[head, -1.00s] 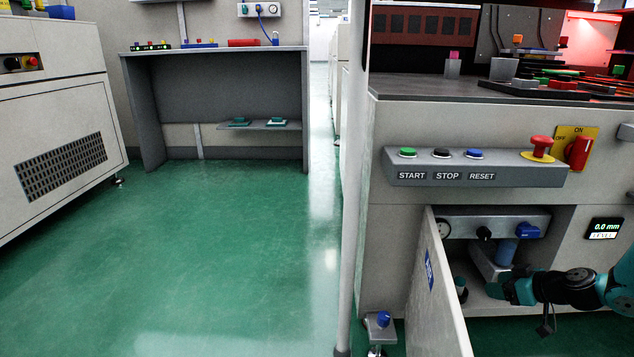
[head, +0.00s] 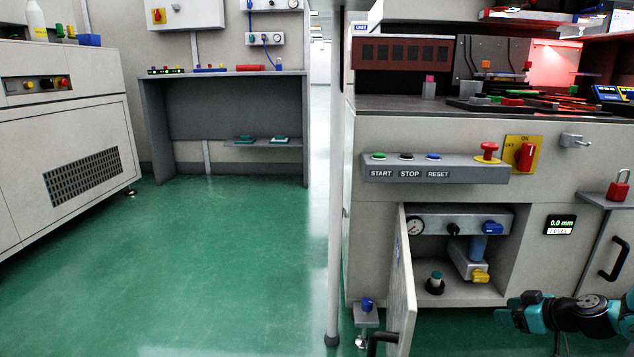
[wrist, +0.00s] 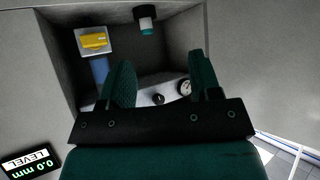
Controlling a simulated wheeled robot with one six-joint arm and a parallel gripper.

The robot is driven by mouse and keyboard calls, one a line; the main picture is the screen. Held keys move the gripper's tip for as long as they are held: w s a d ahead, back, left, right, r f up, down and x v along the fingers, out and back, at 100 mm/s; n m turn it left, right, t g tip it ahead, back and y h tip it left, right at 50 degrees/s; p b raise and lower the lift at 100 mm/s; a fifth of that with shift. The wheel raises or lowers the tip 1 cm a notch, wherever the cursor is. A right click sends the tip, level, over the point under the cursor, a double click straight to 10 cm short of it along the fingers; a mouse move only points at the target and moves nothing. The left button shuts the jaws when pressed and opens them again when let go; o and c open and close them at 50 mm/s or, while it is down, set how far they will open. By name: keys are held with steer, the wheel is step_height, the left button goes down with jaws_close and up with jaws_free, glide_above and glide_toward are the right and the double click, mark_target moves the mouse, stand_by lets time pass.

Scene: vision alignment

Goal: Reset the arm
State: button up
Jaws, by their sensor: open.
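My gripper (head: 508,308) is at the lower right of the head view, in front of and below the open cabinet (head: 436,297). In the wrist view its two teal fingers (wrist: 162,72) are apart, with nothing held between them. They point toward the cabinet opening. My arm is extended in from the right edge.
The cabinet door (head: 401,285) stands open at the left of the opening. Above are the START, STOP and RESET button panel (head: 435,190) and a red rotary switch (head: 525,157). The green floor at left is clear.

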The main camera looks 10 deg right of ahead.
steer(key=w+a+r+n+g+y+p, duration=0.1)
steer(key=a+r+n+g+y+p, duration=0.45)
steer(key=a+r, duration=2.25)
steer(key=s+a+r+m+g+h+p, duration=0.2)
steer(key=s+a+r+g+h+p, duration=0.1)
steer(key=s+a+r+p, duration=0.4)
steer(key=s+a+r+g+h+p, duration=0.1)
steer(key=s+a+r+p, duration=0.25)
steer(key=s+r, duration=0.4)
steer(key=s+a+r+g+h+p, duration=0.1)
steer(key=s+a+r+p, duration=0.3)
steer(key=s, duration=0.7)
step_height(320, 180, up, 37)
steer(key=p, duration=3.6)
steer(key=shift+w+a+r, duration=0.2)
steer(key=shift+w+a, duration=0.15)
steer(key=shift+w, duration=0.1)
steer(key=shift+c, duration=0.3)
